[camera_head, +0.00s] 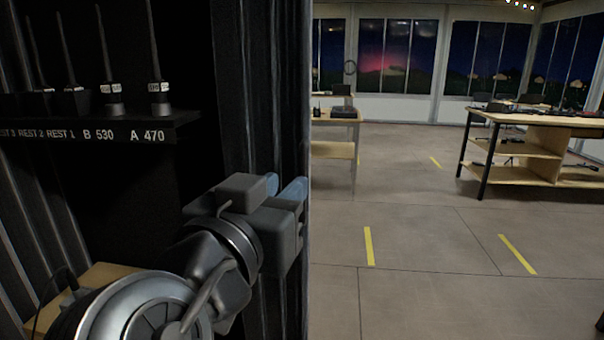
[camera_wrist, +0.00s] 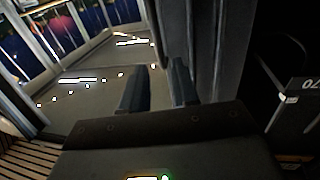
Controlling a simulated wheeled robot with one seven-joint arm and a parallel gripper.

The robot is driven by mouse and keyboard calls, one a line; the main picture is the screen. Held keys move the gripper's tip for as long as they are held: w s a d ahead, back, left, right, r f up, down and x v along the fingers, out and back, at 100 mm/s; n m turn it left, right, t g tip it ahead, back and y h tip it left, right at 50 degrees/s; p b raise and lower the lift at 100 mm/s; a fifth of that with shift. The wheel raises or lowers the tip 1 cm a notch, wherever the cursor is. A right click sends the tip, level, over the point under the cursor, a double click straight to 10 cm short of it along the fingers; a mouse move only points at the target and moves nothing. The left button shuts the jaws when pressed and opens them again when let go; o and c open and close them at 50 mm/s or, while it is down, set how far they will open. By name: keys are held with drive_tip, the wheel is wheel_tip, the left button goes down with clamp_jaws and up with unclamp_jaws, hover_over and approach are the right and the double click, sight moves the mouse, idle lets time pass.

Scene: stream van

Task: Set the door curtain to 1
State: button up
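The door curtain (camera_head: 250,90) is dark and hangs in vertical folds left of centre in the head view. Its right edge borders the opening to the lit room. My gripper (camera_head: 287,190) is at that edge, in front of the lower part of the curtain. In the wrist view the curtain (camera_wrist: 207,45) rises behind the right finger. The two fingers of my gripper (camera_wrist: 157,88) stand apart, with floor and the curtain's edge showing in the gap. I cannot tell whether the fingers touch the cloth. No marking for a curtain setting is visible.
A dark shelf (camera_head: 150,124) with several upright antennas stands at the left, close to my arm. Beyond the opening is clear grey floor (camera_head: 420,220) with yellow strips (camera_head: 369,246). A wooden bench (camera_head: 535,120) stands at the right, and another table (camera_head: 335,119) farther back.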

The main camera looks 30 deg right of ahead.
sight(301, 171)
drive_tip(key=shift+p+x, duration=0.7)
drive_tip(key=shift+x, duration=3.15)
clamp_jaws()
